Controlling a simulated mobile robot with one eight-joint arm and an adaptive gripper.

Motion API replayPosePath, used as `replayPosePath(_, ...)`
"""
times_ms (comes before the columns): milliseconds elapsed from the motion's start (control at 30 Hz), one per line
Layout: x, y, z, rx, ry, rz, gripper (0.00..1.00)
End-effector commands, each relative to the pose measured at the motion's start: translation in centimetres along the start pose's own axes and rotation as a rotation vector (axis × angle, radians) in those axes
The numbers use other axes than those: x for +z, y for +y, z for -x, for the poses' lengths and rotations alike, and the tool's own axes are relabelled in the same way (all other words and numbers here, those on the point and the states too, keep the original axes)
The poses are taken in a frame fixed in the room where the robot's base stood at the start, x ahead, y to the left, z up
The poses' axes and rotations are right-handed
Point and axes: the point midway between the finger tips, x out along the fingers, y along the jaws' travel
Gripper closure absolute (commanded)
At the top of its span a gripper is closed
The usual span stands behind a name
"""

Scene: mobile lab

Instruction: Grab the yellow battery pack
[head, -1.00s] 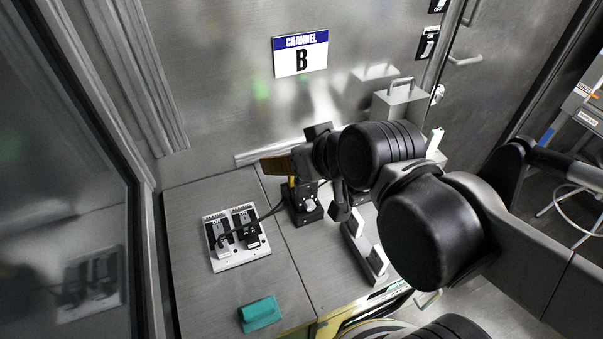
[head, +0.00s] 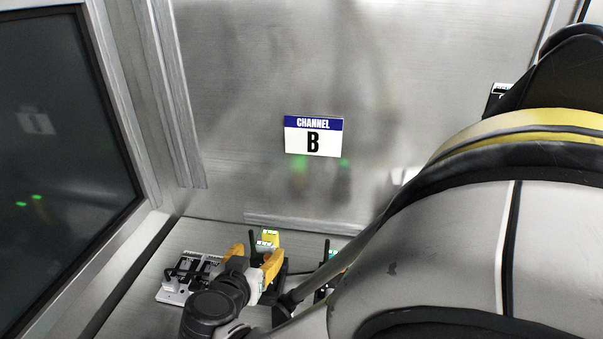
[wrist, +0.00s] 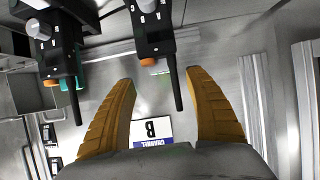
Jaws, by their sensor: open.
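The yellow battery pack (head: 270,237) shows in the head view as a small yellow block with a pale green-lit strip on its front. It stands upright by a black device with an antenna, below the Channel B sign. My gripper (head: 256,256) has its orange fingers apart, close in front of the pack. I cannot make out the yellow pack clearly there. Its lower part is hidden in the head view.
A white panel (head: 172,292) with black plugs lies left of my gripper. A second black device with a teal part (head: 333,254) stands to the right; in the wrist view this device (wrist: 60,50) is at left. The metal wall with the Channel B sign (head: 313,137) rises behind.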

Motion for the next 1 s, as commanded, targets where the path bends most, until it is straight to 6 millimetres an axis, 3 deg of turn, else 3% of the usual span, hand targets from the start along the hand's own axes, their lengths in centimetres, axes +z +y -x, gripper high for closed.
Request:
replayPosePath(200,0.4,0.1,-3.7,0.005,-0.004,-0.001,0.37)
replayPosePath(467,0.2,0.1,-5.8,0.004,-0.002,-0.001,0.37)
replayPosePath(733,0.5,0.1,-9.8,0.004,-0.002,-0.002,0.37)
replayPosePath(1000,0.2,0.0,-10.4,0.002,-0.001,-0.001,0.37)
